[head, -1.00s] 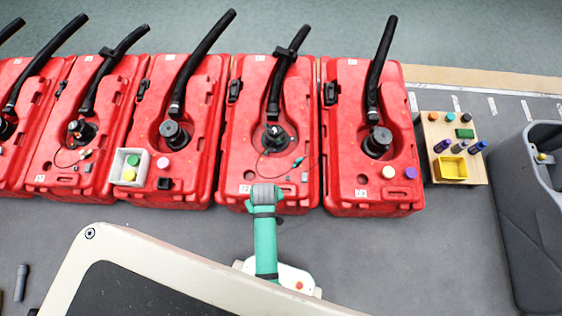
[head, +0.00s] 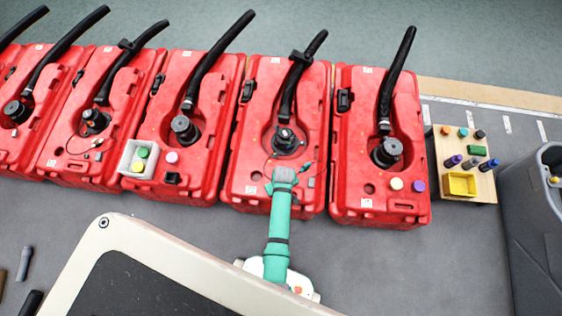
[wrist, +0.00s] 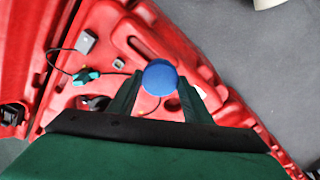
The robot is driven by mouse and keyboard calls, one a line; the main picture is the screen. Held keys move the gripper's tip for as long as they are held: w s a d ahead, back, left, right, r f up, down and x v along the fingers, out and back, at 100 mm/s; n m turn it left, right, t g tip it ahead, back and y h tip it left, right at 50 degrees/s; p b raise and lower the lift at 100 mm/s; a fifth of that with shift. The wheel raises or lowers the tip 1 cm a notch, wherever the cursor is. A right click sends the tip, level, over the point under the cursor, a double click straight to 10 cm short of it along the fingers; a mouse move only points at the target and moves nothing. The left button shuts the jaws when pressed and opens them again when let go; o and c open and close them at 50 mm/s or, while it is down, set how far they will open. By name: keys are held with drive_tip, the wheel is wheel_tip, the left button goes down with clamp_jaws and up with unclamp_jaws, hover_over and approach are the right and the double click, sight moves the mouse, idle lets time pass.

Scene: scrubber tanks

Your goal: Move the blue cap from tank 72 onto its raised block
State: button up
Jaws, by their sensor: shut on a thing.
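My gripper (wrist: 158,88) is shut on the round blue cap (wrist: 159,77), which sits between the fingertips in the wrist view. In the head view my gripper (head: 284,174) is over the front part of a red tank (head: 248,150), second from the right, and hides the cap. This tank's dark open neck (head: 287,137) and hose lie behind my gripper. In the wrist view the tank's red top (wrist: 190,50) is below the cap, with a small grey block (wrist: 86,42) at upper left. I cannot tell which raised part is the cap's block.
A teal connector (wrist: 87,76) on a thin black cable lies on the tank. The right-hand tank (head: 352,150) carries a white cap (head: 396,184) and a purple cap (head: 419,186). A white tray (head: 126,170) sits on the left. A wooden board (head: 484,184) holds several coloured pieces.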

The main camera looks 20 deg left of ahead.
drive_tip(key=shift+w+f, duration=0.65)
drive_tip(key=shift+f, duration=1.55)
drive_tip(key=o, duration=1.2)
drive_tip(key=shift+s+f, duration=0.1)
drive_tip(key=shift+o, duration=0.2)
